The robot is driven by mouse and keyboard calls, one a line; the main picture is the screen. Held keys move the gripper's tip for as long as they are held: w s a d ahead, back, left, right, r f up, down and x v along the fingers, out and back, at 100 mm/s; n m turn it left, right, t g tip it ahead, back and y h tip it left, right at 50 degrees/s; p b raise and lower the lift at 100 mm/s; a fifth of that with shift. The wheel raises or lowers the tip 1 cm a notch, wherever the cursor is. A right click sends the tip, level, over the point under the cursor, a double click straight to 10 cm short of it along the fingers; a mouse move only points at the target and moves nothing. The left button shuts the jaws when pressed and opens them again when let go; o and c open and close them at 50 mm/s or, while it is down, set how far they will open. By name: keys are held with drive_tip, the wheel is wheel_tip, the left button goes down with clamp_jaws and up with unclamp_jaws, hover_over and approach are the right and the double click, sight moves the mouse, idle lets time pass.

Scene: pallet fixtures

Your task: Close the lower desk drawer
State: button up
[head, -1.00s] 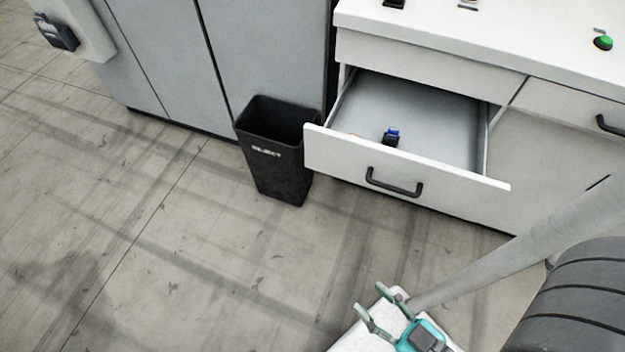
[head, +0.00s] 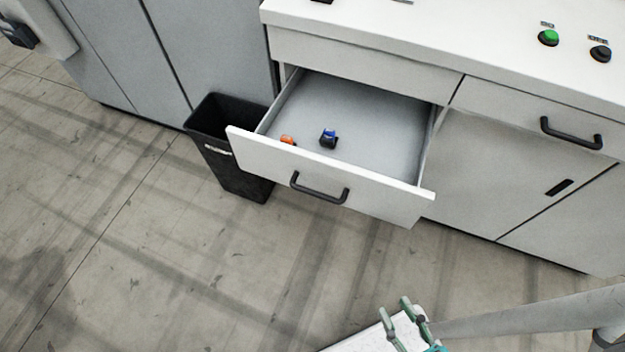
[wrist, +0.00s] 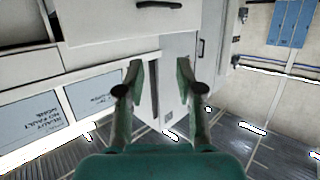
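The lower desk drawer (head: 330,175) is pulled well out of the white desk, below a shut upper front. Its dark bar handle (head: 318,190) is on the front panel. Inside lie a small blue and black object (head: 328,139) and an orange object (head: 288,141), partly hidden by the front panel. My gripper (head: 393,306) is at the bottom of the head view, in front of the drawer and apart from it. Its two green fingers are spread with nothing between them, as the wrist view (wrist: 158,70) also shows.
A black bin (head: 240,175) stands on the floor left of the drawer, close to its front's left end. Another drawer (head: 520,115) at the right is shut. Green and black buttons (head: 548,38) sit on the desktop. The floor before the drawer is clear.

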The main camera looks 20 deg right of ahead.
drive_tip(key=shift+w+f, duration=0.1)
drive_tip(key=shift+w, duration=0.2)
drive_tip(key=c, duration=0.4)
drive_tip(key=w+m+t, duration=0.2)
drive_tip(key=w+m, duration=0.2)
drive_tip(key=w+f+m+t, duration=0.1)
drive_tip(key=w+m+t, duration=0.1)
drive_tip(key=w+m, duration=0.2)
drive_tip(key=w+a+f+m+t, duration=0.1)
drive_tip(key=w+m+t, duration=0.1)
drive_tip(key=w+m, duration=0.2)
drive_tip(key=shift+w+f, duration=0.25)
drive_tip(key=shift+w, duration=0.1)
clamp_jaws()
drive_tip(key=m+g+h, duration=0.8)
drive_tip(key=m+h, duration=0.5)
drive_tip(key=m, duration=2)
approach(272, 167)
drive_tip(key=x, duration=0.7)
drive_tip(key=shift+d+r, duration=0.1)
